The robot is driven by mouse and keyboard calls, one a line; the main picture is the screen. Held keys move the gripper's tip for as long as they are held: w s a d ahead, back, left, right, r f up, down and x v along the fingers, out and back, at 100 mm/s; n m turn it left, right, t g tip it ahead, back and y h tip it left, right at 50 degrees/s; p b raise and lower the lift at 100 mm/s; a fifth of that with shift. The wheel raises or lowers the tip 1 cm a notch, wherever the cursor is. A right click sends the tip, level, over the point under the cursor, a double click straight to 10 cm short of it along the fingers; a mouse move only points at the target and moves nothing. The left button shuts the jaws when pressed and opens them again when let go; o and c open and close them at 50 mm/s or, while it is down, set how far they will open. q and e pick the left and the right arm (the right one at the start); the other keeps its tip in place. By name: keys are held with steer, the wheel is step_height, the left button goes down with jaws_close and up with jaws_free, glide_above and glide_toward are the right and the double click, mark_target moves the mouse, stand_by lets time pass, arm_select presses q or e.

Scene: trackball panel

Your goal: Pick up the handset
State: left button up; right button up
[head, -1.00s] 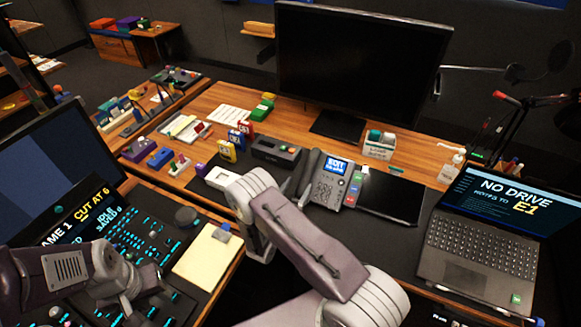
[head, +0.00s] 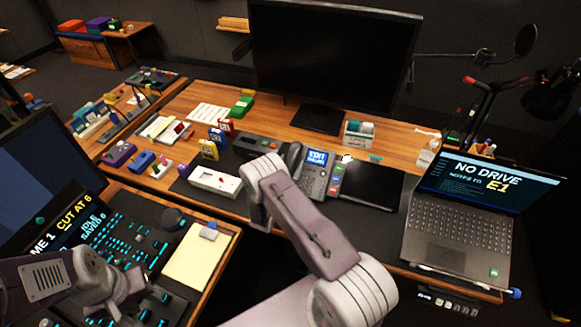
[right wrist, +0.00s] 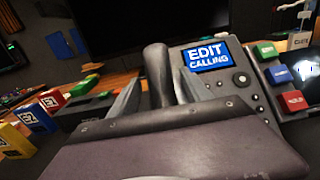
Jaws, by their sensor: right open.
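The desk phone (head: 314,184) stands on the dark desk mat, with its lit screen at the top. Its dark handset (head: 294,157) rests upright along the phone's left side, and its lower part is hidden behind my right arm. In the right wrist view the handset (right wrist: 157,72) rises in the middle, beside the screen reading "EDIT CALLING". My right gripper (right wrist: 156,92) is open, its fingertips showing on either side of the handset's lower visible part; contact cannot be told. My left gripper (head: 128,285) is over the lit control panel, its jaws unclear.
A dark flat pad (head: 370,187) lies right of the phone, and an open laptop (head: 460,235) stands further right. A white box (head: 214,181) and a dark device (head: 255,147) sit to the left. A large monitor (head: 330,55) stands behind. A yellow notepad (head: 200,257) lies nearer.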

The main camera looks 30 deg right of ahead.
steer(key=shift+s+a+r, duration=0.1)
jaws_close()
steer(key=shift+r, duration=0.1)
steer(key=shift+r, duration=0.25)
steer(key=r, duration=0.4)
steer(key=shift+s+d, duration=0.3)
steer(key=shift+d, duration=0.1)
steer(key=s+d+r, duration=0.6)
steer(key=s+d, duration=0.1)
steer(key=shift+s+d+r, duration=0.15)
steer(key=shift+s+d, duration=0.1)
steer(key=shift+d, duration=0.05)
